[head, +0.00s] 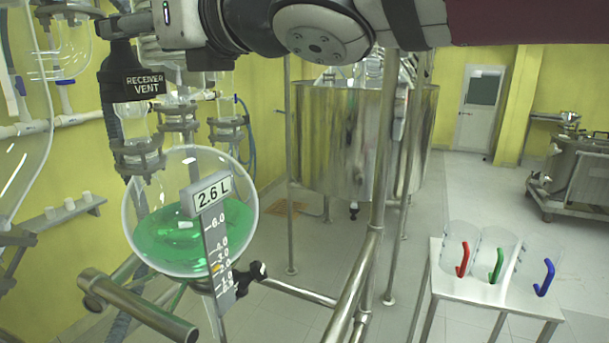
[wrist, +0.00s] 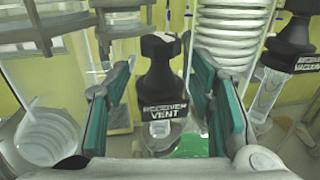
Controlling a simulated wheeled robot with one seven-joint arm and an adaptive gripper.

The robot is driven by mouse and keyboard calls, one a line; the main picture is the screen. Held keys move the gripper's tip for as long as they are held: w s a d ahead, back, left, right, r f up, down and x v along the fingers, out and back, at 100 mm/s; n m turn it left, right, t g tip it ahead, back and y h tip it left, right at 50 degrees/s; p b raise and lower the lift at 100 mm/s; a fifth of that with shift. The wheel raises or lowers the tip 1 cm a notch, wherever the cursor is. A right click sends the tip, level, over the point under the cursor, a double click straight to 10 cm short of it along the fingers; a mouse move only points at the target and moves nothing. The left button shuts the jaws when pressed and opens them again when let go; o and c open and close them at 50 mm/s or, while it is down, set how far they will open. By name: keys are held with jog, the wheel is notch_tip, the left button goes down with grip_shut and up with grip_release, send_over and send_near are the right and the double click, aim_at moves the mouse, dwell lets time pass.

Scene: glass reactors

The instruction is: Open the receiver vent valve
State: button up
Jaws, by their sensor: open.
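The receiver vent valve (wrist: 160,80) is a black knob labelled "RECEIVER VENT". In the wrist view it stands upright between the two green-padded fingers of my gripper (wrist: 158,95). The fingers are open, with a gap showing on each side of the knob. In the head view the valve's label (head: 144,84) shows at the upper left, above the round glass receiver (head: 150,225). The receiver holds green liquid, and its tag reads 2.6 L. My arm crosses the top of the head view and hides part of the area above the valve.
A second black knob, labelled as receiver vacuum (wrist: 287,45), stands at the right in the wrist view. A glass coil (wrist: 232,35) is behind the valve. Metal frame rails (head: 352,290) run near the receiver. A table (head: 480,285) with three handled jugs stands at the right.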

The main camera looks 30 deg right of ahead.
jog(key=p+v, duration=0.2)
jog(key=v, duration=0.5)
jog(key=s+d+f+m+g+h+p, duration=0.15)
jog(key=d+f+m+h, duration=0.5)
jog(key=m, duration=0.95)
jog(key=s+d+f+m+g+h+p, duration=0.2)
jog(key=s+f+m, duration=0.6)
jog(key=m, duration=0.8)
jog(key=shift+s+d+f+g+p, duration=0.35)
jog(key=shift+d+f+g+p, duration=0.3)
jog(key=shift+d+g, duration=0.85)
jog(key=shift+a+f+g, duration=0.15)
jog(key=shift+a+g, duration=0.2)
jog(key=shift+a, duration=0.05)
